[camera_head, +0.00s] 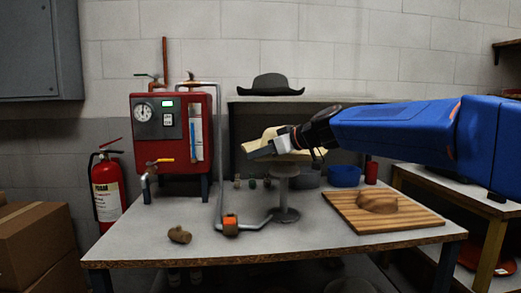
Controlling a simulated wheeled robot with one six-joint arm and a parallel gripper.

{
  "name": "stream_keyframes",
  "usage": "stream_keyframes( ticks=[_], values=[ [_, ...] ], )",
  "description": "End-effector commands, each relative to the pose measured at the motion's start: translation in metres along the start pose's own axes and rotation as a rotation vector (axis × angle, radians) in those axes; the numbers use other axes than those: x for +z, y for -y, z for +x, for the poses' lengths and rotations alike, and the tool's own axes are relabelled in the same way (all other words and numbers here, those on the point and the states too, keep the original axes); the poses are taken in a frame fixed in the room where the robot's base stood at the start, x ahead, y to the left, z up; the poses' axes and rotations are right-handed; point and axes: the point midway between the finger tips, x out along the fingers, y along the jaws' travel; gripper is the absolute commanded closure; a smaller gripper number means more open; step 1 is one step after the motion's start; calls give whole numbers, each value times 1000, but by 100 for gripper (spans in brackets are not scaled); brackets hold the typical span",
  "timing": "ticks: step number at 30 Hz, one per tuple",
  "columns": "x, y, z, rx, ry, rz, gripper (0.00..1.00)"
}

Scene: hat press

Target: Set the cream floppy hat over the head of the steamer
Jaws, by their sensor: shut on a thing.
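The cream floppy hat (293,156) is at the middle of the view, partly hidden behind my gripper (265,150). My gripper is shut on the hat and holds it above the table. The steamer's head is a grey round-topped stand (285,171), just below the hat in the picture. I cannot tell whether the hat and the stand's top touch. A pipe runs from the red boiler (172,150) down to an orange-marked valve (230,224) and on to the stand's foot.
A dark hat (270,86) sits above the back shelf. A brown hat-like piece (377,202) lies on a slatted wooden board (400,224) at right. A blue bowl (344,176) and small items stand behind the stand. A brown lump (179,235) lies front left. The upright pipe (219,150) stands left of my gripper.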

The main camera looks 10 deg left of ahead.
Motion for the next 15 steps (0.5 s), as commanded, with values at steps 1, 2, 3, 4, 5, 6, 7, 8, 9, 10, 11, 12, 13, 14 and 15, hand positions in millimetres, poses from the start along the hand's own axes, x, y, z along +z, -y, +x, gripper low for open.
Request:
stream_keyframes(
  ticks=[1, 2, 3, 4, 5, 6, 7, 8, 9, 10, 11, 12, 13, 14, 15],
  values=[
    [3, 0, 1, 0, 0, 0, 100],
    [5, 0, 2, 0, 1, 0, 100],
    [7, 0, 3, 0, 0, -1, 100],
    [9, 0, 4, 0, 0, 0, 100],
    [10, 0, 4, 0, 0, 0, 100],
    [13, 1, 5, 0, 0, 1, 100],
    [15, 1, 6, 1, 0, 0, 100],
    [16, 1, 7, 1, 0, 0, 100],
    [19, 1, 8, 1, 0, -1, 100],
    [20, 1, 8, 1, 0, 0, 100],
    [22, 1, 9, 1, 0, 0, 100],
    [25, 1, 10, 0, 0, 1, 100],
    [27, 2, 11, 0, 0, 0, 100],
    [29, 2, 12, 0, 1, 0, 100],
    [31, 2, 13, 0, 1, 0, 100]
  ],
)
